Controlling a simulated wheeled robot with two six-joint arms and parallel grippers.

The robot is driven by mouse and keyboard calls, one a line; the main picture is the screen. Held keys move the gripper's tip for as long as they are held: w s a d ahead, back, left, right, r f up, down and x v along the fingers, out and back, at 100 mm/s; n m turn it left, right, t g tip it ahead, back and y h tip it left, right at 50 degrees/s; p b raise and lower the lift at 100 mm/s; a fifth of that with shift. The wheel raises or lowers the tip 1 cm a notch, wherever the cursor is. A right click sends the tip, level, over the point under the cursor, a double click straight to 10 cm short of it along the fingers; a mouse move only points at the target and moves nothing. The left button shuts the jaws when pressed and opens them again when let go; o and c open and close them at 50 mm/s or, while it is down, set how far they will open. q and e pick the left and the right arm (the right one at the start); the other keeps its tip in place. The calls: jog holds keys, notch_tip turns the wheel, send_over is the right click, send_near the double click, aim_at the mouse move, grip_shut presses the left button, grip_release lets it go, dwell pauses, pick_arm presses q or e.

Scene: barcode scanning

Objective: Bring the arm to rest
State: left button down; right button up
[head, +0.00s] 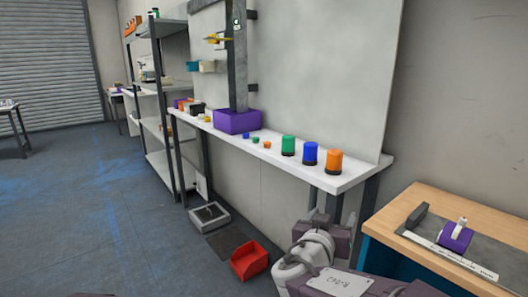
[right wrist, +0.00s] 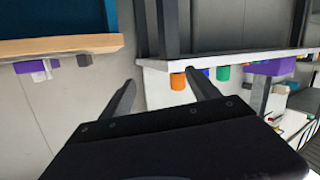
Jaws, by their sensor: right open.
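My right arm comes in at the bottom right of the head view, and its gripper (head: 322,217) points away toward the white shelf. In the right wrist view the right gripper (right wrist: 163,90) has its two dark fingers wide apart with nothing between them. A purple and white device (head: 456,235) stands on the wooden table, to the right of the arm. It also shows upside down at the left of the right wrist view (right wrist: 38,68). My left gripper is not in view.
The long white shelf (head: 357,172) carries green (head: 288,145), blue (head: 310,153) and orange (head: 334,161) cylinders and a purple box (head: 238,121). The wooden table (head: 405,240) is at the right. A red bin (head: 250,260) lies on the floor. Open floor extends at left.

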jog(key=s+d+f+n+g, duration=0.1)
jog(key=s+d+f+g, duration=0.25)
jog(key=f, duration=0.45)
jog(key=s+d+f+n+g, duration=0.15)
jog(key=s+f+g, duration=0.25)
jog(key=f, duration=0.4)
jog(key=s+a+f+g+y, duration=0.2)
jog(key=s+f+g+y, duration=0.15)
jog(key=s+f, duration=0.35)
jog(key=s+a+f+g+y, duration=0.2)
jog(key=s+f+y, duration=0.2)
jog(key=s+f, duration=0.2)
notch_tip(320, 180, up, 28)
jog(key=n+p, duration=0.1)
jog(key=p, duration=2.7)
jog(key=shift+d+f, duration=0.15)
